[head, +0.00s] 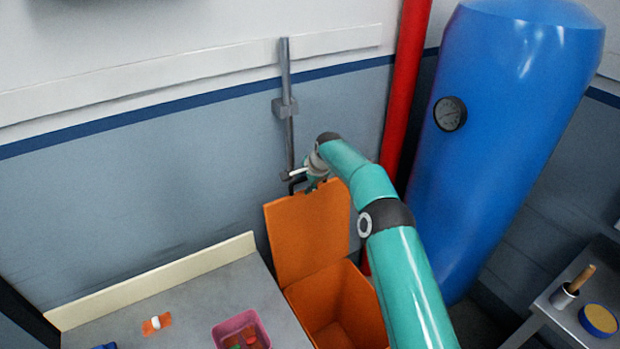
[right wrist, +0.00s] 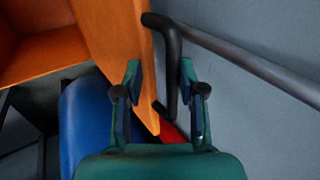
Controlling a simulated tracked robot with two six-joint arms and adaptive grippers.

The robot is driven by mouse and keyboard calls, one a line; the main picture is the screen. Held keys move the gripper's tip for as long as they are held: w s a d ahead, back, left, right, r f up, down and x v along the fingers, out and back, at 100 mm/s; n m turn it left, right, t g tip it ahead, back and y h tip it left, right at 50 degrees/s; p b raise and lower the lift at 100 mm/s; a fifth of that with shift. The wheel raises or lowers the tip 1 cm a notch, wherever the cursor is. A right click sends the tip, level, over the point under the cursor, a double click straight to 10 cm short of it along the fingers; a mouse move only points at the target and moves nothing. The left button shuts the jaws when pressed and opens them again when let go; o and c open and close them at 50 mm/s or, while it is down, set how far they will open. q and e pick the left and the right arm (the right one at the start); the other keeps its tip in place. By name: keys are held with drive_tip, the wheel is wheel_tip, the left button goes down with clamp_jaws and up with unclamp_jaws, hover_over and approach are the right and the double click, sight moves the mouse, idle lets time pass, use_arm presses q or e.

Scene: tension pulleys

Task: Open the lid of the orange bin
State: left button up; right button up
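The orange bin (head: 335,305) stands beside the grey table in the head view. Its lid (head: 305,230) is raised, standing nearly upright against the wall side, and the bin's inside shows. My right gripper (head: 308,187) is at the lid's top edge. In the right wrist view the fingers of my right gripper (right wrist: 160,85) are apart. I cannot tell whether a finger touches the lid. My left gripper is not in view.
A grey rod (head: 287,110) with a bracket runs down the wall behind the lid. A red pipe (head: 405,90) and a blue tank (head: 500,140) stand right of it. The table (head: 205,300) holds a pink tray (head: 241,331). A side table (head: 565,310) is at right.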

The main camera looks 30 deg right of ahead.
drive_tip(key=v, duration=1.1)
drive_tip(key=shift+s+r, duration=0.15)
drive_tip(key=shift+r, duration=0.25)
